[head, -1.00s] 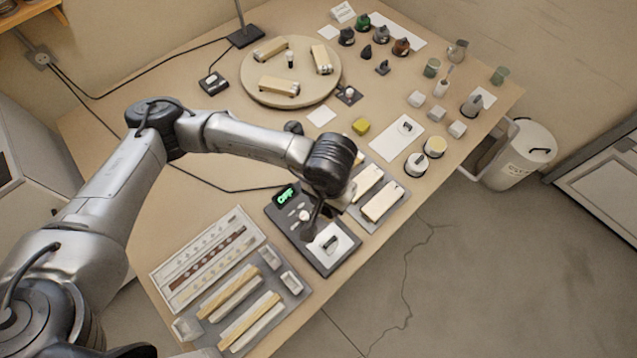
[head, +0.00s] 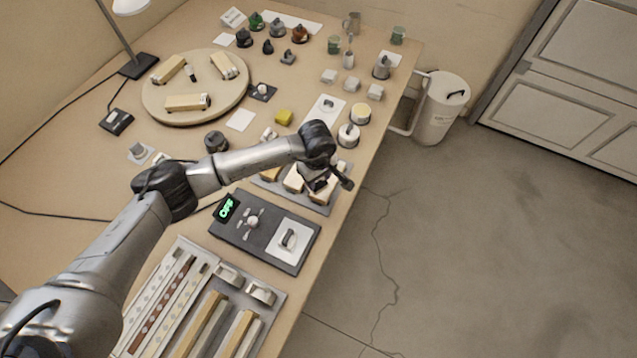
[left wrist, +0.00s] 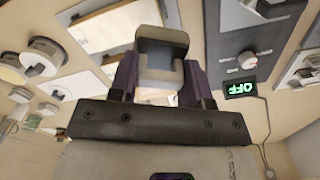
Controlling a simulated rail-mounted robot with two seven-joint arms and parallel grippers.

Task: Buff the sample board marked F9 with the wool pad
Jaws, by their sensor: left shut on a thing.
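My left gripper (head: 318,182) is low over the grey tray of pale wooden boards near the bench's front edge. In the left wrist view the gripper (left wrist: 160,84) is shut on a pale grey block (left wrist: 160,62). I cannot tell from its face whether this is the wool pad. The boards under and beside the gripper include one pale board (head: 293,179); the gripper partly covers another. No F9 mark is legible on any board. I cannot tell whether the held block touches a board. My right gripper is not in view.
A dark control box (head: 265,232) with a green OFF display and a white plate stands beside the tray. A rack (head: 272,318) with bars and white blocks is nearer.

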